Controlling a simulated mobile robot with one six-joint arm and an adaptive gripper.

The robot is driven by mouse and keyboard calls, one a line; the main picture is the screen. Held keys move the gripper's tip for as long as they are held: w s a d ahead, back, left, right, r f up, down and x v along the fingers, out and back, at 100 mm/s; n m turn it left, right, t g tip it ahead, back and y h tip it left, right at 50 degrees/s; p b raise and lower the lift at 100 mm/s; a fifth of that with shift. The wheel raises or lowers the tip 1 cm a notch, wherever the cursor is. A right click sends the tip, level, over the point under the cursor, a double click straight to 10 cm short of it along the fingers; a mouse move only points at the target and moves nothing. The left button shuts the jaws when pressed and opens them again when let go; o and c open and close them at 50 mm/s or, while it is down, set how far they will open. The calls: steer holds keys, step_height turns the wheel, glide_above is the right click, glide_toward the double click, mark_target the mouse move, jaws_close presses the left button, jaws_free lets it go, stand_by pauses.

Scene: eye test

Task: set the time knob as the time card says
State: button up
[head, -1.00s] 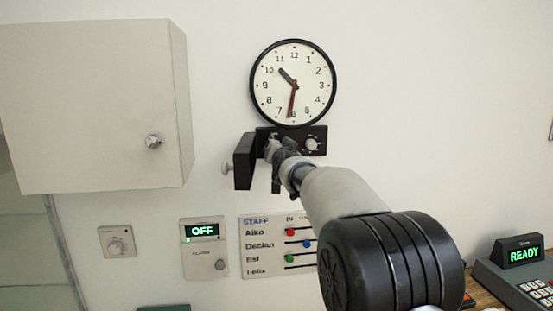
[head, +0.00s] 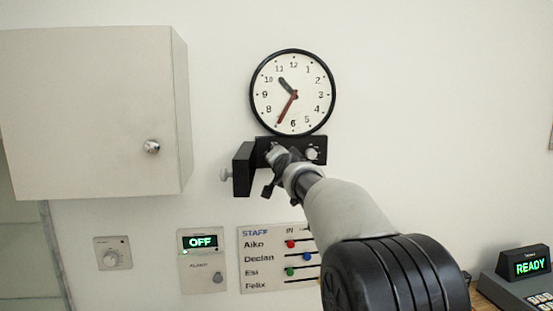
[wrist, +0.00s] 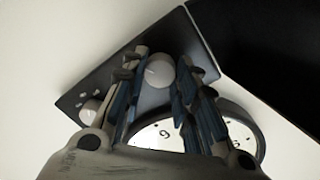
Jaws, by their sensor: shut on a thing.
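The round wall clock (head: 293,58) has a short dark hand between 10 and 11 and a long red hand just short of 7. A black panel (head: 321,142) sits under it with two knobs. My gripper (wrist: 155,75) is shut on the panel's left knob (wrist: 158,70), with a finger on each side. In the head view my gripper hides most of that knob. The other, pale knob (head: 312,152) is free to the right; it also shows in the wrist view (wrist: 91,112). Panel markings are too small to read. I see no time card.
A black cover (head: 243,170) with a small knob stands out from the panel's left side. A white cabinet (head: 90,110) is at left. A "READY" device (head: 528,263) is lower right.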

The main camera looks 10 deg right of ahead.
steer(key=o, duration=1.1)
steer(key=shift+s, duration=0.15)
steer(key=s, duration=0.7)
steer(key=s+r, duration=0.1)
steer(key=s, duration=0.3)
steer(key=shift+s, duration=0.35)
steer(key=shift+f, duration=0.1)
steer(key=s+f+n+g+b, duration=0.2)
steer(key=s+f+n+g, duration=0.1)
steer(key=s+f, duration=0.8)
steer(key=s+f+n+g+b, duration=0.2)
steer(key=s+f+g, duration=0.3)
steer(key=s+f, duration=0.6)
steer(key=s+f+n+g+b, duration=0.2)
steer(key=s+f, duration=0.9)
steer(key=s, duration=1.2)
steer(key=shift+s+d+n+g, duration=0.15)
steer(key=shift+s+n+g, duration=0.05)
steer(key=shift+n+g, duration=1.1)
